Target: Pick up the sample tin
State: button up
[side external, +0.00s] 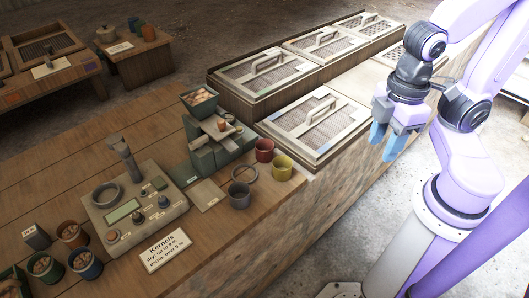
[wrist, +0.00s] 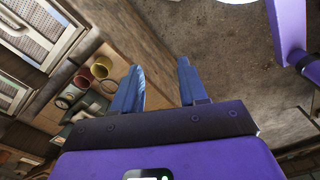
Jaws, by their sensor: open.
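Several tins stand on the wooden bench; none carries a readable name, so I cannot tell which is the sample tin. An empty-looking grey tin (side external: 240,194) stands near the bench's front edge. A red tin (side external: 264,150) and a yellow tin (side external: 281,167) stand behind it. Tins filled with kernels (side external: 74,235) stand at the lower left. My gripper (side external: 384,146) is open and empty, out past the bench edge to the right, well apart from every tin. In the wrist view, my gripper's fingers (wrist: 160,66) have nothing between them; the red tin (wrist: 83,78) is at the left.
A grey meter (side external: 133,208) with a dial and a "Kernels" sign (side external: 165,249) stand on the bench. A green stand with a hopper (side external: 200,101) rises behind the grey tin. Mesh-lidded boxes (side external: 315,125) flank the bench. Floor lies open below my gripper.

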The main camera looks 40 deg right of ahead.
jog(key=o, duration=0.8)
jog(key=w+a+n, duration=0.1)
jog(key=w+a, duration=0.3)
jog(key=w, duration=0.4)
jog(key=n, duration=0.4)
send_over(264, 146)
jog(key=s+a, duration=0.2)
notch_tip(264, 146, down, 10)
notch_tip(264, 146, down, 12)
jog(key=shift+d+r, duration=0.1)
jog(key=shift+d+f, duration=0.1)
jog(key=shift+f, duration=2.65)
